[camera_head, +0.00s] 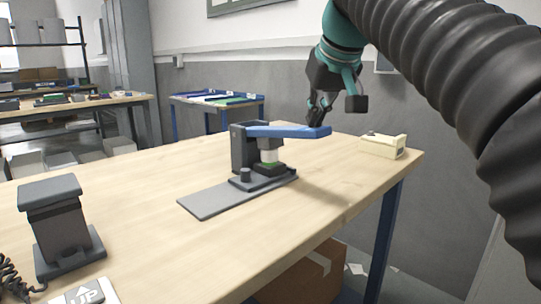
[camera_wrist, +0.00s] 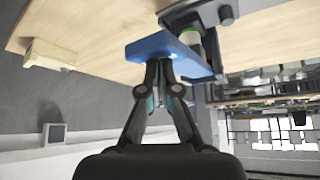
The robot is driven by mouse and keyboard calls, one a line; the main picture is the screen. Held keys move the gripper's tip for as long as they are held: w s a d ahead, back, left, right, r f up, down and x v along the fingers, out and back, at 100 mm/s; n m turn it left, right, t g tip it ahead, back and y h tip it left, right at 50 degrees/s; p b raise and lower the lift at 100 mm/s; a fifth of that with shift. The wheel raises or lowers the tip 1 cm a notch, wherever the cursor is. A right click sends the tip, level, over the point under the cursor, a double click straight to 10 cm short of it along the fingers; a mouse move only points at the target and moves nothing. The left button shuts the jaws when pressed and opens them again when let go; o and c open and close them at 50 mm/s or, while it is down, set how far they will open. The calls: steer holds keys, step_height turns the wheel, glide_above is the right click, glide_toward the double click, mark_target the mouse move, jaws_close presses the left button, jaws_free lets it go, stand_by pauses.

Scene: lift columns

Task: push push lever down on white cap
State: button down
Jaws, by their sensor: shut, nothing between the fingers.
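The push lever (camera_head: 290,130) is a blue bar on a dark grey press stand (camera_head: 240,150) on the table. Its broad free end points right, and it also shows in the wrist view (camera_wrist: 160,45). The white cap (camera_head: 269,156) is under the lever, on a green and black piece in the stand, and shows partly in the wrist view (camera_wrist: 190,37). My gripper (camera_head: 318,122) is shut and empty, with its fingertips at the lever's free end. In the wrist view its fingertips (camera_wrist: 159,62) meet or overlap the blue edge; firm contact cannot be told.
A cream box (camera_head: 383,146) stands at the table's right end. A dark grey device (camera_head: 58,225) and an UP button box (camera_head: 85,292) are at the front left. The wooden table (camera_head: 150,175) has bare room around the stand's grey base plate (camera_head: 205,203).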

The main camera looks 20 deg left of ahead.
mark_target(316, 129)
steer(key=shift+a+f+b, duration=0.1)
steer(key=shift+f+b, duration=0.85)
steer(key=shift+f, duration=0.8)
stand_by(0.7)
steer(key=shift+r, duration=0.1)
step_height(316, 129, up, 3)
steer(key=p, duration=0.3)
steer(key=shift+r+p, duration=0.5)
steer(key=shift+r, duration=2)
steer(key=s+d+f+m+h, duration=0.1)
steer(key=s+d+f+m, duration=0.3)
steer(key=d+f, duration=0.7)
steer(key=s+d+f+m+h, duration=0.1)
steer(key=s+d+f+h, duration=0.1)
steer(key=s+d+f, duration=0.95)
steer(key=d+f, duration=0.1)
steer(key=f, duration=0.2)
steer(key=s+d+f+m, duration=0.1)
steer(key=s+d+f, duration=0.1)
steer(key=d+f, duration=0.2)
steer(key=s+d+f+m+h, duration=0.1)
steer(key=s+d+f, duration=0.2)
steer(key=f, duration=0.3)
steer(key=shift+d+f, duration=0.15)
steer(key=shift+f, duration=0.05)
